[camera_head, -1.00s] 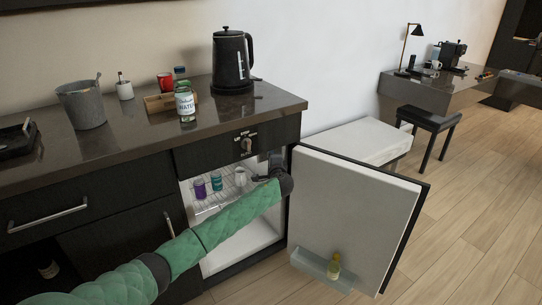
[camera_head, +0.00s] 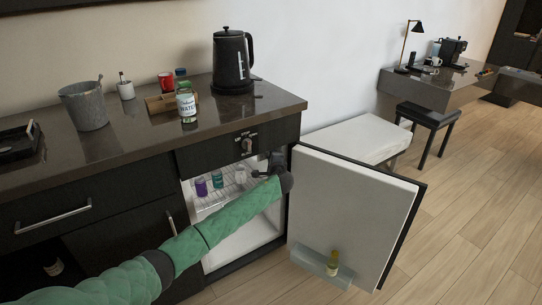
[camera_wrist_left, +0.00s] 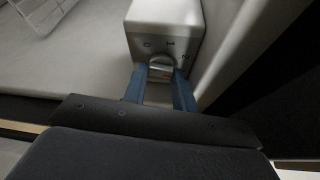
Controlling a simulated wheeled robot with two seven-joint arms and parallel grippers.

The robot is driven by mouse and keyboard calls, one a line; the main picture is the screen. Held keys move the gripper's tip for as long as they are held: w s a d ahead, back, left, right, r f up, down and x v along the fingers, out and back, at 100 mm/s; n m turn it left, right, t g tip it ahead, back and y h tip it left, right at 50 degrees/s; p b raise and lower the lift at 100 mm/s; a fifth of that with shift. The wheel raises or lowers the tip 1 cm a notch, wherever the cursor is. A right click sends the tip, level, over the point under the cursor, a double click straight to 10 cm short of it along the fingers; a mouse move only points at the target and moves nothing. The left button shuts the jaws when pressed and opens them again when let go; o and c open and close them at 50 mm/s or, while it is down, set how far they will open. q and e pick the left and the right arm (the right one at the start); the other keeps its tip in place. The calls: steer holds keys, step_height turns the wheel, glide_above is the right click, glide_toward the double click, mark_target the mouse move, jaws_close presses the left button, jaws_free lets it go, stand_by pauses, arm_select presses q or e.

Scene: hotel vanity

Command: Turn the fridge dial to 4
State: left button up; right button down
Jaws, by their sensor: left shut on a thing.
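The fridge dial (camera_wrist_left: 160,66) is a small light knob on a pale box-shaped housing (camera_wrist_left: 165,22) inside the fridge, seen in the left wrist view. My right gripper is in neither view.
The fridge door (camera_head: 352,215) stands open to the right, with a bottle (camera_head: 333,263) in its shelf. A wire rack (camera_head: 209,200) inside holds several small items. A kettle (camera_head: 232,62) and water bottle (camera_head: 186,102) stand on the counter (camera_head: 140,115) above.

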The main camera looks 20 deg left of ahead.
arm_select(q)
steer(key=shift+d+f, duration=0.1)
steer(key=shift+f, duration=0.1)
stand_by(0.3)
steer(key=o, duration=0.7)
steer(key=shift+r, duration=0.1)
steer(key=shift+s, duration=0.1)
steer(key=shift+v, duration=3.75)
